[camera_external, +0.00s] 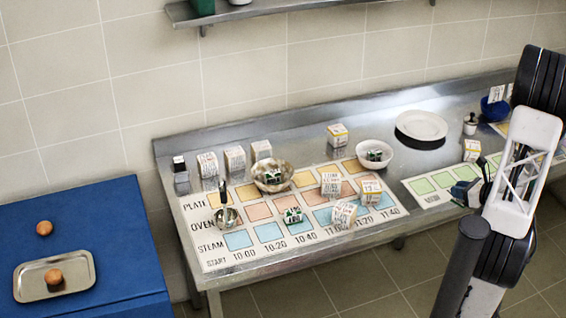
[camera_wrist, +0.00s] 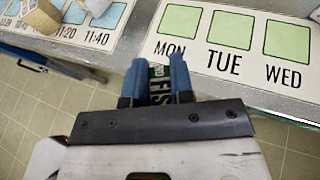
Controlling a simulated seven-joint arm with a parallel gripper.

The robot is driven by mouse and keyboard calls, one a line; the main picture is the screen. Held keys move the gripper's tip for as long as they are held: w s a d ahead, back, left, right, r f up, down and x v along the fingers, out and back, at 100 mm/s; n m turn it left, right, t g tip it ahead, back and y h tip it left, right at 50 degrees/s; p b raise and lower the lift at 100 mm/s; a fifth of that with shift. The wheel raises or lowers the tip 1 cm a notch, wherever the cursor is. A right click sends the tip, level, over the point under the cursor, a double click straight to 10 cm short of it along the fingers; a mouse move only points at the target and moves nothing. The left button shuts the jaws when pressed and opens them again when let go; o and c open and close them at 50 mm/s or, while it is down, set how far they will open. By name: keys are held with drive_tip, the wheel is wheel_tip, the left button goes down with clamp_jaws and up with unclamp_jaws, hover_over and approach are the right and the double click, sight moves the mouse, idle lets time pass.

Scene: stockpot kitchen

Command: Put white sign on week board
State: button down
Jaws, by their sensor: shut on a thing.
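The week board (camera_wrist: 250,52) is a white sheet with green squares marked MON, TUE and WED in the wrist view; it also shows in the external view (camera_external: 432,199). My gripper (camera_wrist: 154,70) is shut on a small sign (camera_wrist: 157,87) with green and dark areas and white lettering, partly hidden between the blue fingers. In the external view my gripper (camera_external: 467,191) is near the board's front edge, and the held sign cannot be made out. A white sign (camera_external: 496,93) stands at the blue bowl (camera_external: 494,110). I cannot tell which sign the task means.
Left of the week board lies the schedule board (camera_external: 213,251) with several boxes, a metal bowl (camera_external: 271,186) and small green signs. A white bowl (camera_external: 388,165) and plate (camera_external: 421,125) stand behind. A box (camera_external: 472,150) stands by the week board. Its visible green squares are bare.

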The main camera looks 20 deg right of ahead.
drive_tip(key=w+d, duration=0.2)
drive_tip(key=w, duration=0.2)
drive_tip(key=w+d+f, duration=0.1)
drive_tip(key=w+d, duration=0.2)
drive_tip(key=w, duration=0.2)
drive_tip(key=w+d, duration=0.2)
drive_tip(key=w, duration=0.3)
drive_tip(key=shift+d+f, duration=0.25)
drive_tip(key=shift+d, duration=0.15)
drive_tip(key=shift+f, duration=0.15)
drive_tip(key=shift+f, duration=1.6)
drive_tip(key=shift+f, duration=0.1)
drive_tip(key=c, duration=1)
unclamp_jaws()
drive_tip(key=shift+v, duration=6.05)
